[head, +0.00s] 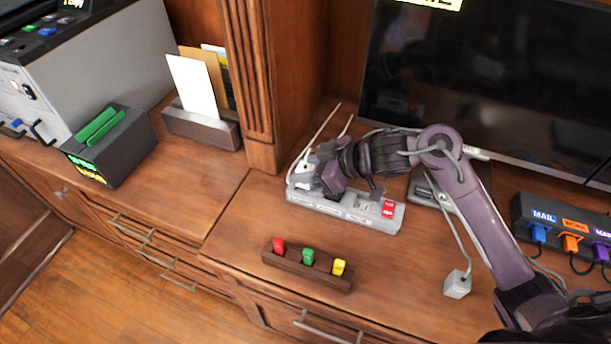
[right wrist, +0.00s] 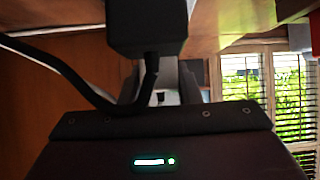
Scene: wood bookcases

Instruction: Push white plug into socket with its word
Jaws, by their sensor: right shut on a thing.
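A grey power strip (head: 370,213) lies on the wooden desktop, with dark word labels too blurred to read along its front and a red switch (head: 388,209) at its right end. White plug shapes (head: 301,180) with pale cords stand at its left end. My right gripper (head: 318,178) is over this left part, shut on a plug that it largely hides. I cannot tell whether that plug is seated. In the right wrist view, a dark, shaded block (right wrist: 147,30) with a cable shows beyond the gripper. My left gripper is out of view.
A white cube (head: 457,284) on a cord lies at right. A wooden holder (head: 305,268) with red, green and yellow pieces stands in front. A wooden post (head: 250,85) and a dark screen (head: 480,75) stand behind. A labelled block (head: 520,215) with coloured plugs is far right.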

